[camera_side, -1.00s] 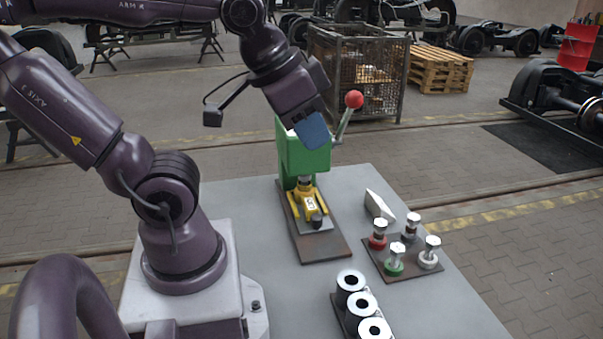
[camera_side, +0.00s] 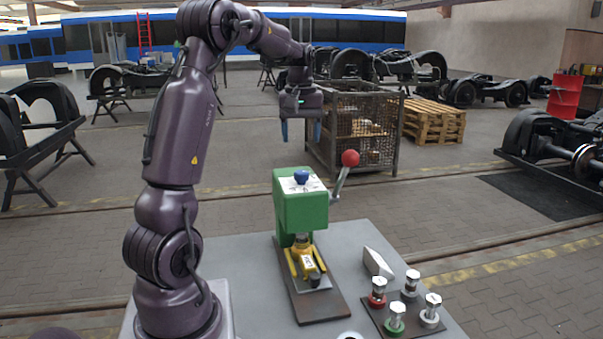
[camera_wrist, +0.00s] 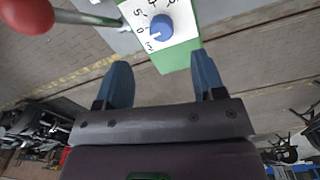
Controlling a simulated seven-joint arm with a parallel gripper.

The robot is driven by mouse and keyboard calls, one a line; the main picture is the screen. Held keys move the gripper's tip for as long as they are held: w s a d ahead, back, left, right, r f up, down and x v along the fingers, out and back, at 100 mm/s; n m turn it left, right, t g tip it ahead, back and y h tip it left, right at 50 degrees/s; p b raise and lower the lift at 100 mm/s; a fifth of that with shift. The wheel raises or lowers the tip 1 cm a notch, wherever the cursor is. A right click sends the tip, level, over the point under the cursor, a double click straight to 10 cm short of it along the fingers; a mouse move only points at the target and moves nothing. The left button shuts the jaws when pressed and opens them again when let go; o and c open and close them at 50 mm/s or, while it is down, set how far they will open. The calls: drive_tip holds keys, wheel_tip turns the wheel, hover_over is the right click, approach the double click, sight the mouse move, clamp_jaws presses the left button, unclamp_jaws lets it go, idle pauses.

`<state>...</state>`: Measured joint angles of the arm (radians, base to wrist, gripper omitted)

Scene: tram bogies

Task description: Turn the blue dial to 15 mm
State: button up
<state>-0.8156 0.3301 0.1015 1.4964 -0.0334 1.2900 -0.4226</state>
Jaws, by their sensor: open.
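The blue dial (camera_side: 301,176) sits on a white scale plate (camera_side: 303,186) on top of the green press (camera_side: 300,212). In the wrist view the dial (camera_wrist: 161,27) shows near the top edge, with a "0" and a "5" on the plate beside it. A small pale mark on the dial seems to lie near the 0 end; its exact reading is too small to tell. My gripper (camera_side: 300,130) is above the press, with its blue fingers pointing down. In the wrist view the gripper's fingers (camera_wrist: 162,68) are apart and empty, clear of the dial.
A red-knobbed lever (camera_side: 346,168) rises at the press's right; its knob also shows in the wrist view (camera_wrist: 27,14). A yellow fixture (camera_side: 304,262) sits under the press. A grey wedge (camera_side: 377,262) and a plate with several colored-base pieces (camera_side: 402,318) stand to the right.

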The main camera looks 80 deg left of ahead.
sight(302, 172)
drive_tip(key=f+n, duration=0.1)
drive_tip(key=f, duration=0.2)
drive_tip(key=a+f, duration=0.1)
drive_tip(key=f, duration=0.3)
drive_tip(key=f+n, duration=0.1)
drive_tip(key=f, duration=0.2)
drive_tip(key=shift+w+a+f+n, duration=0.15)
drive_tip(key=shift+w+a+n, duration=0.05)
drive_tip(key=shift+n, duration=0.1)
drive_tip(key=c, duration=0.9)
